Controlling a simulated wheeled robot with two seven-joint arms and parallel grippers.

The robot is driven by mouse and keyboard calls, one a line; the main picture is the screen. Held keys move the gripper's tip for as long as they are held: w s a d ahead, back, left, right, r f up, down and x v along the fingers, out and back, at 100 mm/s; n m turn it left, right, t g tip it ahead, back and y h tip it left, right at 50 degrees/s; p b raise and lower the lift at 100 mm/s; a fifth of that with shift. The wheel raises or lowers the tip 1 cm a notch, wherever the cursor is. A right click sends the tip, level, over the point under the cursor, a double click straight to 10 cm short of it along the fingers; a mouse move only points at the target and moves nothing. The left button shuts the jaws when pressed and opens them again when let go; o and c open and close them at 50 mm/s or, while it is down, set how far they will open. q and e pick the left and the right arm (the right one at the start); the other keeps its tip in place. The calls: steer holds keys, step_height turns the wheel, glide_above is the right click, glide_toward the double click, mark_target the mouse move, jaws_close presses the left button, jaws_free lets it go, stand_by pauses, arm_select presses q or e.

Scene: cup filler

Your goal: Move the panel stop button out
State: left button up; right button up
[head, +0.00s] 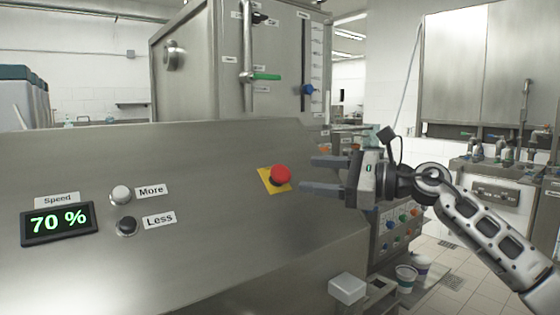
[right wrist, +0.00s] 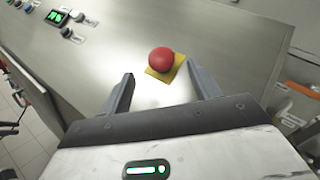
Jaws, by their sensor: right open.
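The panel stop button (head: 281,175) is a red mushroom head on a yellow square plate (head: 268,181), set on the sloping steel panel. My right gripper (head: 314,174) is just to the right of the button in the head view, its fingers pointing left toward it. The gripper is open and empty. In the right wrist view the button (right wrist: 161,60) shows ahead of and between the two fingers, apart from both. How far the button stands out from its plate is hard to tell. My left gripper is not in view.
The steel panel (head: 200,240) also bears a speed display (head: 58,222) reading 70 %, a More button (head: 121,194) and a Less button (head: 127,226). A white box (head: 347,288) is at its lower right. A steel cabinet (head: 200,70) stands behind.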

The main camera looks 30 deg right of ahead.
mark_target(283, 171)
steer(key=p+x, duration=0.3)
steer(key=x, duration=0.4)
steer(key=shift+r, duration=0.15)
steer(key=shift+w+a+p, duration=0.3)
steer(key=shift+w+p, duration=0.1)
steer(key=shift+w, duration=0.1)
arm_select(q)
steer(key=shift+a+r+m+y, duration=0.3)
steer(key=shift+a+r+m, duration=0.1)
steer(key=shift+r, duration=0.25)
arm_select(e)
steer(key=shift+f, duration=0.25)
